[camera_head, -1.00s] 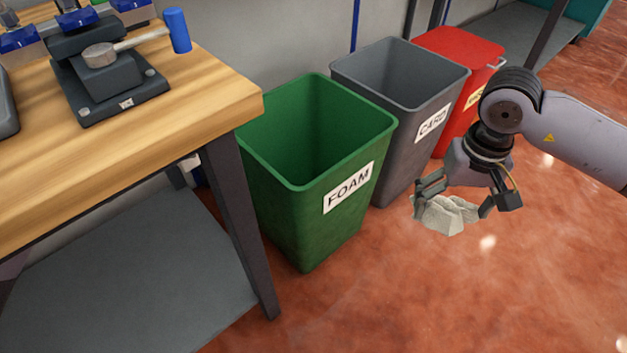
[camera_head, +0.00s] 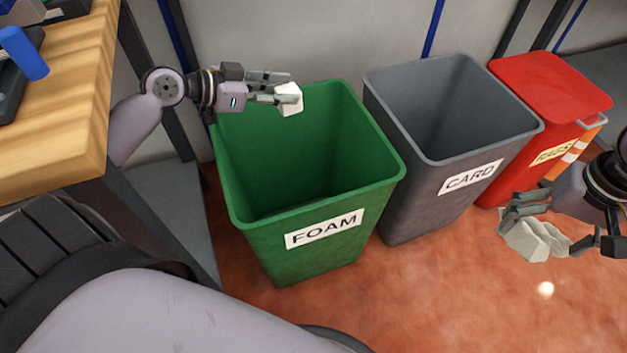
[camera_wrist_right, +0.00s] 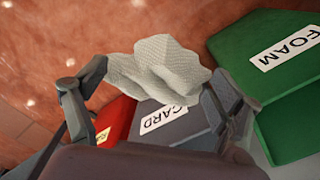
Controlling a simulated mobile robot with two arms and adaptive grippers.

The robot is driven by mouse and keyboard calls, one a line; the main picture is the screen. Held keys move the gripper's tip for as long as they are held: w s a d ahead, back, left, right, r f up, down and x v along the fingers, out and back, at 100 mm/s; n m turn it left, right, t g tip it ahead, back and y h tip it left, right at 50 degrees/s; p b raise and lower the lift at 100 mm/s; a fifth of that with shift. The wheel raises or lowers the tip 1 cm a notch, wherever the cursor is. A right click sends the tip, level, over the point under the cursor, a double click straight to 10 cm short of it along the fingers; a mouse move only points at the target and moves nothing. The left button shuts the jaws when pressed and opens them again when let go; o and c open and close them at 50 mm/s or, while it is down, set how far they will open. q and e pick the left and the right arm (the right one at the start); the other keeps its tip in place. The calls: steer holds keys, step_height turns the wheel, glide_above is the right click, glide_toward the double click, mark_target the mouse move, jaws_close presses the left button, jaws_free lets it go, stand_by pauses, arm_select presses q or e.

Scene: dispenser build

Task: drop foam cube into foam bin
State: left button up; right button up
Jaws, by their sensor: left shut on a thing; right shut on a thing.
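The green foam bin (camera_head: 310,205) stands open on the floor with a FOAM label on its front; its visible inside looks empty. My left gripper (camera_head: 283,92) is shut on a small white foam cube (camera_head: 290,99), held over the back part of the bin's opening. My right gripper (camera_head: 550,238) is at the right edge, shut on a crumpled whitish piece (camera_head: 530,239). That piece also shows in the right wrist view (camera_wrist_right: 160,72), between the fingers. The foam bin shows at the right of that view (camera_wrist_right: 285,80).
A grey card bin (camera_head: 440,150) stands right of the foam bin, and a red bin (camera_head: 555,90) with a lid stands beyond it. A wooden workbench (camera_head: 85,110) with a blue cylinder (camera_head: 24,52) is at the left. The red floor in front is clear.

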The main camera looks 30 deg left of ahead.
mark_target(282, 113)
arm_select(q)
steer(key=shift+w+f, duration=0.15)
steer(key=shift+f, duration=0.05)
arm_select(e)
steer(key=shift+w+f, duration=0.1)
steer(key=shift+f, duration=0.1)
arm_select(q)
step_height(282, 113, down, 6)
steer(key=b, duration=0.6)
steer(key=shift+r, duration=0.15)
arm_select(e)
step_height(282, 113, down, 6)
steer(key=shift+r, duration=0.25)
steer(key=shift+r, duration=0.1)
arm_select(q)
steer(key=o, duration=0.8)
steer(key=shift+s+r, duration=0.1)
steer(key=shift+s, duration=0.1)
steer(key=v, duration=1.2)
